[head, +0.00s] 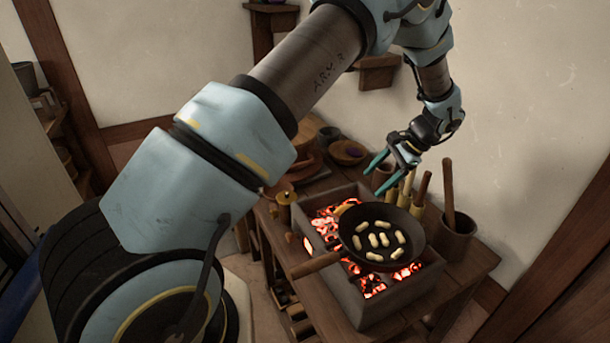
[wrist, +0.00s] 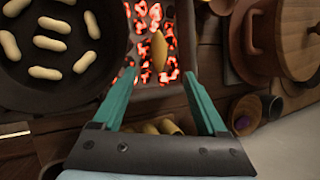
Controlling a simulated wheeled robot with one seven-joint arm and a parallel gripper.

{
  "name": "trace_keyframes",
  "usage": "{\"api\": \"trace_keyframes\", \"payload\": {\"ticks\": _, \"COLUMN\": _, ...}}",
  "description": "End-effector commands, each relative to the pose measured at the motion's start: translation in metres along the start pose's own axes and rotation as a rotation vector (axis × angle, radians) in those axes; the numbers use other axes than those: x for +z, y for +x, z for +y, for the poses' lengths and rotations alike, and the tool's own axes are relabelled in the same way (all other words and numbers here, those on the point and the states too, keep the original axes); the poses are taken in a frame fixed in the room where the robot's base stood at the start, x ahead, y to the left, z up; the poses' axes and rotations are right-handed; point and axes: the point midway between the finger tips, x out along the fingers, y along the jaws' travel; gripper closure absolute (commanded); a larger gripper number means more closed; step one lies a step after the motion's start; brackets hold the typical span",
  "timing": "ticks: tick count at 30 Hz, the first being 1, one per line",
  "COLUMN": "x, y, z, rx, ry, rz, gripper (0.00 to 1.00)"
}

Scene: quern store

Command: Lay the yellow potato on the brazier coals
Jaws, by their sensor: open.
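The yellow potato (wrist: 159,50) appears in the wrist view against the glowing coals (wrist: 142,28), beyond my fingertips and apart from them. In the head view the potato (head: 344,209) shows small at the far edge of the pan, over the coals. The stone brazier (head: 350,302) stands on the wooden table with red coals inside. My gripper (head: 377,180) is open and empty, above and behind the far side of the brazier. In the wrist view, my gripper (wrist: 160,76) has its two teal fingers spread wide, with nothing between them.
A dark pan (head: 349,238) with several pale oblong pieces covers part of the brazier; its handle (head: 316,265) points left. A pot with a wooden stick (head: 453,240) stands at right. A brass-coloured mill (head: 284,207) and bowls (head: 347,152) crowd the left and back.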

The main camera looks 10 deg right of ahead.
Motion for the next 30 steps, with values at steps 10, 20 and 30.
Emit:
{"api": "trace_keyframes", "payload": {"ticks": 10, "x": 0.082, "y": 0.009, "z": -0.04, "rx": 0.133, "ry": -0.195, "rz": 0.051, "gripper": 0.25}}
{"api": "trace_keyframes", "payload": {"ticks": 20, "x": 0.268, "y": 0.03, "z": -0.051, "rx": 0.371, "ry": -0.731, "rz": 0.185, "gripper": 0.25}}
{"api": "trace_keyframes", "payload": {"ticks": 30, "x": 0.389, "y": 0.043, "z": -0.001, "rx": 0.458, "ry": -1.233, "rz": 0.282, "gripper": 0.25}}
